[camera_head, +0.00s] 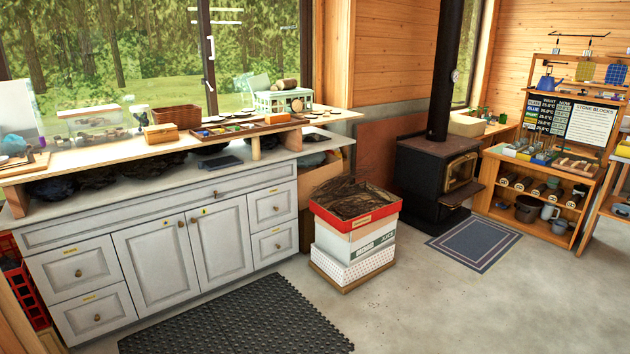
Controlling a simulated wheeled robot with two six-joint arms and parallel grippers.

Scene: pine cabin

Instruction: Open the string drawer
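A grey-white cabinet (170,235) stands along the window wall at the left. A wide shallow front (140,210) runs under the top, and two doors sit between the drawer stacks. All drawers and doors look closed. Small yellow labels are too small to read, so I cannot tell which is the string drawer. Neither of my grippers is in view.
A black ribbed mat (235,318) lies before the cabinet. Stacked boxes (354,250) stand just right of it, with brown twig-like material on top. A black stove (437,175), a blue rug (473,244) and a wooden shelf (540,192) are farther right. The concrete floor at front right is clear.

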